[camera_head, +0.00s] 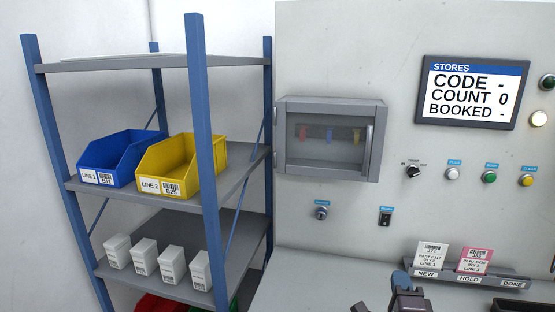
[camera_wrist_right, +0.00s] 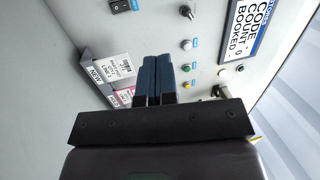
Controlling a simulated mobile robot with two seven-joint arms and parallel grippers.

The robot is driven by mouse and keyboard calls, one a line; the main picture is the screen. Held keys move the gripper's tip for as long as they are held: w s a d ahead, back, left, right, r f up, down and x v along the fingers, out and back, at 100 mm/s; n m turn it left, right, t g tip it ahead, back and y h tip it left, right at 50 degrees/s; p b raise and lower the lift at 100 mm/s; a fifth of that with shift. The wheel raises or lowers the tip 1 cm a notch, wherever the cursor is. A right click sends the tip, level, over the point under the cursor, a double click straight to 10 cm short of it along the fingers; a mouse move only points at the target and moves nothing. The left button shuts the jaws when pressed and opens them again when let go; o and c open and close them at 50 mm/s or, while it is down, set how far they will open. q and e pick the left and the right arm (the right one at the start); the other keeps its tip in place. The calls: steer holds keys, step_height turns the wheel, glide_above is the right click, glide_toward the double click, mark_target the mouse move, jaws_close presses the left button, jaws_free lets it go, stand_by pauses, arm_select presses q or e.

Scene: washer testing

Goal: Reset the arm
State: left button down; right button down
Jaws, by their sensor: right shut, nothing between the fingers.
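My right gripper (camera_head: 402,283) shows at the bottom edge of the head view, in front of the card rack and above the grey counter. In the right wrist view its two blue-grey fingers (camera_wrist_right: 158,62) are together, with nothing between them. It touches nothing that I can see. Most of the right arm is out of the head view. A small dark part at the bottom edge, left of the gripper, is too cut off to identify. I do not make out my left gripper.
A card rack (camera_head: 490,276) labelled NEW, HOLD and DONE holds a white card (camera_head: 430,256) and a pink card (camera_head: 474,259). Behind are a glass-fronted cabinet (camera_head: 329,140), knobs, and a STORES screen (camera_head: 472,92). A blue-post shelf (camera_head: 205,110) with bins stands left.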

steer(key=a+r+n+t+y, duration=0.1)
steer(key=a+r+n+y, duration=0.1)
steer(key=a+n+y, duration=0.6)
steer(key=s+d+f+n+g, duration=0.2)
steer(key=s+f+n+g, duration=0.15)
steer(key=f+n, duration=0.45)
steer(key=s+d+f+n+g+h, duration=0.2)
steer(key=s+d+f+g, duration=0.1)
steer(key=s+f, duration=0.5)
steer(key=s+d+f+n+g+h, duration=0.2)
steer(key=s+d+f+g, duration=0.1)
steer(key=s+f, duration=0.6)
steer(key=s, duration=0.3)
steer(key=shift+s+d+n+h, duration=0.15)
steer(key=shift+d+n+h, duration=0.15)
steer(key=shift+d, duration=0.1)
